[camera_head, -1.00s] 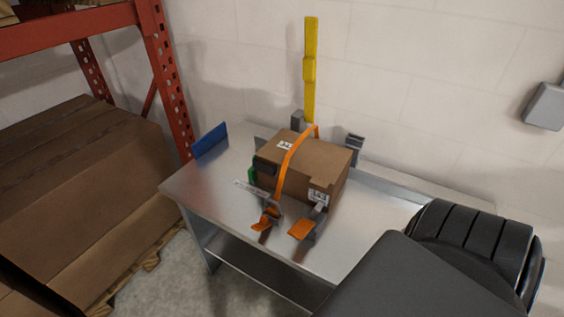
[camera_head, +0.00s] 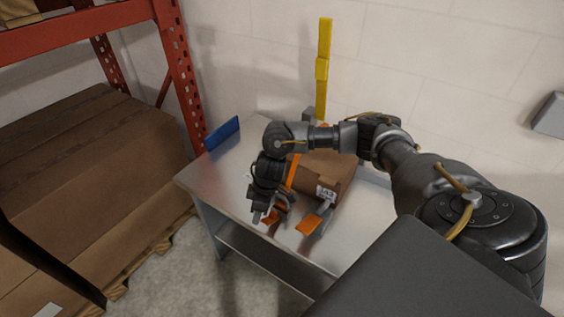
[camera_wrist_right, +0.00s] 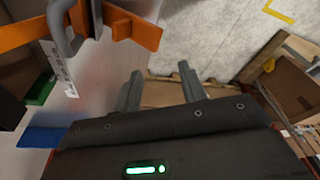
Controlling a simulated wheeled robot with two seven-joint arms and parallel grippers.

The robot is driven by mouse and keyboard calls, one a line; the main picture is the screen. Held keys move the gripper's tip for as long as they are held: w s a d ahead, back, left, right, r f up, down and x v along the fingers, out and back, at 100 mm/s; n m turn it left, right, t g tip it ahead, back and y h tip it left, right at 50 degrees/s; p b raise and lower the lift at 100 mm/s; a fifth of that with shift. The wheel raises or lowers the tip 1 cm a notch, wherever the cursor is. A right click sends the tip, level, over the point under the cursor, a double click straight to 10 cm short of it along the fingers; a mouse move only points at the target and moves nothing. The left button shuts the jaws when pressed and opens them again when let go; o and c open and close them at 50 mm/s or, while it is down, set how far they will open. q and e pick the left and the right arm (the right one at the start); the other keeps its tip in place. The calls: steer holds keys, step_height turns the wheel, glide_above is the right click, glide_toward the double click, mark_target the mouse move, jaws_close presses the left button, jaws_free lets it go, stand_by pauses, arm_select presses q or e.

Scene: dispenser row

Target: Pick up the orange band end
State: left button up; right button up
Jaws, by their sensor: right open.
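A brown box (camera_head: 328,168) stands on the metal table, with an orange band (camera_head: 292,172) running over it. At its front, a short orange band end (camera_head: 272,216) shows close beside my right gripper (camera_head: 264,214), partly covered by it. A second orange piece (camera_head: 309,225) lies to the right at the table's front edge. In the right wrist view my right gripper (camera_wrist_right: 158,76) is open, with nothing between its fingers. Orange pieces (camera_wrist_right: 136,28) and a grey hook show above the fingers there; I cannot tell which piece is the band end. My left gripper is out of view.
The metal table (camera_head: 228,180) has bare room left of the box, with a blue plate (camera_head: 222,133) at its left edge. A yellow upright (camera_head: 323,70) stands behind the box. A red rack (camera_head: 178,70) and large cartons (camera_head: 90,180) are at the left.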

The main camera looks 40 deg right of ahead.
steer(key=d+r+m, duration=0.1)
steer(key=d, duration=0.2)
steer(key=s+d+r+m+g+h, duration=0.1)
steer(key=d+r, duration=0.1)
steer(key=d, duration=0.2)
steer(key=d+r+m+h, duration=0.1)
steer(key=d+r, duration=0.1)
steer(key=d, duration=0.2)
steer(key=shift+s, duration=0.2)
steer(key=b, duration=0.1)
glide_above(287, 207)
steer(key=f, duration=0.5)
steer(key=shift+w+d+f, duration=0.1)
steer(key=shift+d+f, duration=0.1)
steer(key=shift+f, duration=0.15)
steer(key=shift+w+d+f+p, duration=0.15)
steer(key=shift+f+p, duration=0.25)
steer(key=shift+f, duration=2.2)
steer(key=shift+c, duration=0.3)
jaws_close()
